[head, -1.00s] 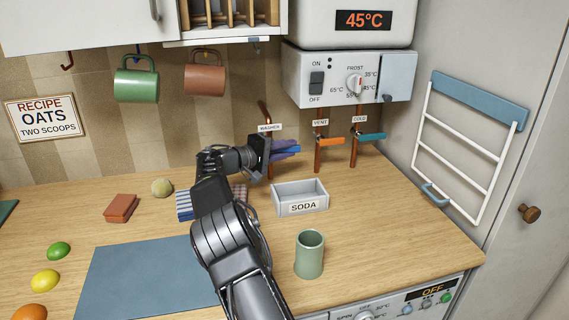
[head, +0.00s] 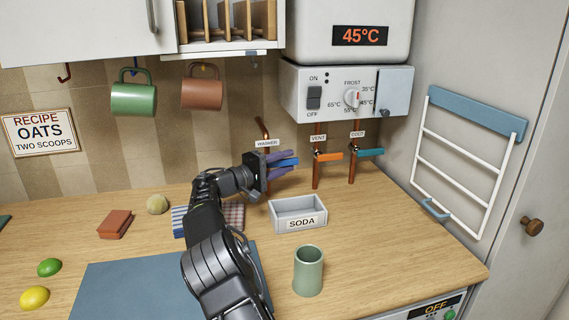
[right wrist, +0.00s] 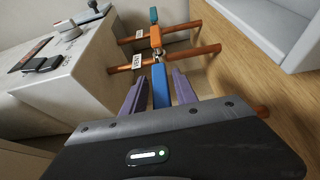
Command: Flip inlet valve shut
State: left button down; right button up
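Three copper pipes carry lever valves below the boiler. The WASHER valve has a blue lever (head: 286,162), the VENT valve an orange lever (head: 329,157), the COLD valve a teal lever (head: 370,152). No label reads "inlet". All three levers stick out sideways from their upright pipes. My right gripper (head: 281,167) is at the WASHER valve, its purple fingers open on either side of the blue lever. In the right wrist view the blue lever (right wrist: 160,86) lies between the fingers (right wrist: 157,92), with a gap at the left finger. The gripper hides part of the WASHER pipe. My left gripper is not in view.
The grey SODA box (head: 299,213) stands just below the valves, and a green cup (head: 308,271) stands in front of it. The boiler control panel (head: 345,95) overhangs the pipes. Two mugs hang at the left, the green one (head: 133,98) farthest left. A towel rack (head: 463,145) is right.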

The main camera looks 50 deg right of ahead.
jog(key=shift+o, duration=0.5)
jog(key=shift+a, duration=0.2)
jog(key=b+v, duration=0.1)
jog(key=v, duration=0.6)
jog(key=shift+a, duration=0.15)
jog(key=shift+f, duration=0.1)
